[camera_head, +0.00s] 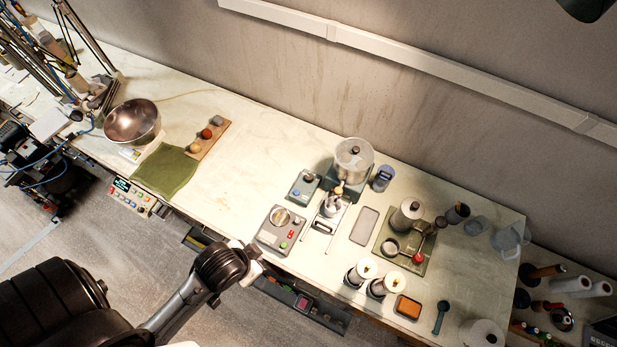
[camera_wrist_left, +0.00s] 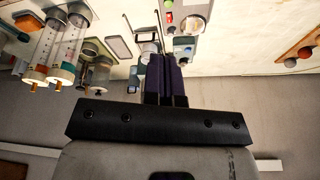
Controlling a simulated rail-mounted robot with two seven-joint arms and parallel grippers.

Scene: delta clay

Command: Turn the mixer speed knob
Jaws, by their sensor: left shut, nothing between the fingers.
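A grey control box (camera_head: 268,239) with a round metal knob (camera_head: 280,216) and red and green buttons sits near the table's front edge. In the wrist view the knob (camera_wrist_left: 192,22) is at the top, beyond and right of the fingertips. The mixer (camera_head: 353,160), with a steel pot, stands behind it to the right. A smaller grey-blue box (camera_head: 303,184) lies between them. My left gripper (camera_head: 262,254) is at the front edge, close to the control box and apart from the knob. Its dark fingers (camera_wrist_left: 166,60) are together and empty. My right gripper is out of view.
A steel bowl (camera_head: 132,121), green cloth (camera_head: 165,170) and wooden board (camera_head: 208,138) lie to the left. Canisters, an orange-topped tin (camera_head: 408,307) and a green tray (camera_head: 388,230) crowd the right. The table between cloth and control box is clear.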

